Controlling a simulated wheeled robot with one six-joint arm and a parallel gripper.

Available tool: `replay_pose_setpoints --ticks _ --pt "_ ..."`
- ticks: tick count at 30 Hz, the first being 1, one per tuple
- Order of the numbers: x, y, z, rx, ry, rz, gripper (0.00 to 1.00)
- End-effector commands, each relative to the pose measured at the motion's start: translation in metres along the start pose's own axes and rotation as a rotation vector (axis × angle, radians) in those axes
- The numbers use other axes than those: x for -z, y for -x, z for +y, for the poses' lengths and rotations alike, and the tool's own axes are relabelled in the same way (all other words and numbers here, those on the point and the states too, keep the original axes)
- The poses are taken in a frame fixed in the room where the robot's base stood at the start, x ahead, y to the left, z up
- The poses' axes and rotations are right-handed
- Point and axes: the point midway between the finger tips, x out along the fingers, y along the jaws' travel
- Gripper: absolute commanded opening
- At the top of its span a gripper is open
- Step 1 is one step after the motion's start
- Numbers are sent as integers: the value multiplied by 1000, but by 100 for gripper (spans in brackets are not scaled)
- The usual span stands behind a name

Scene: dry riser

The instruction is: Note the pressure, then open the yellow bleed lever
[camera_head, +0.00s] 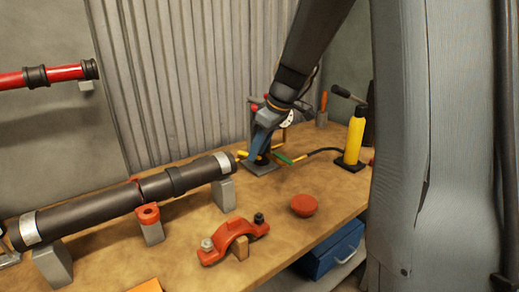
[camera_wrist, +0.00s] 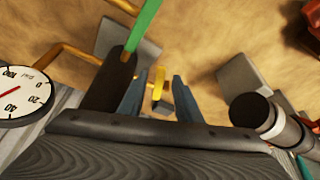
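The yellow bleed lever (camera_wrist: 158,84) shows in the wrist view between the two blue fingers of my gripper (camera_wrist: 157,98). The fingers are spread, with a gap on each side of the lever; I cannot tell whether they are level with it in depth. In the head view my gripper (camera_head: 257,152) is over the bench near the pipe's right end. The pressure gauge (camera_wrist: 24,98) has a white psi dial at the left of the wrist view, partly cut off. Its red needle shows, but I cannot read the value surely. A green lever (camera_wrist: 144,22) stands close by.
A dark pipe (camera_head: 110,204) lies on grey supports along the wooden bench (camera_head: 185,255). An orange clamp (camera_head: 233,240) and a red cap (camera_head: 303,205) lie in front. A yellow bottle (camera_head: 355,138) stands at the right. A corrugated wall (camera_head: 180,75) is behind.

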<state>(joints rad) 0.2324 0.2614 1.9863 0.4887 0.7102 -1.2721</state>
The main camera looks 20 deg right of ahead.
Motion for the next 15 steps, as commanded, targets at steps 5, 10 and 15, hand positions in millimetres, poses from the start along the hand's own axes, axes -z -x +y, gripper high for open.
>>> replay_pose_setpoints --ticks 5,10,15 --pt "-1 0 0 0 -1 0 31" --pt "0 13 1 -2 -1 1 31" --pt "0 41 1 -3 -2 2 31"
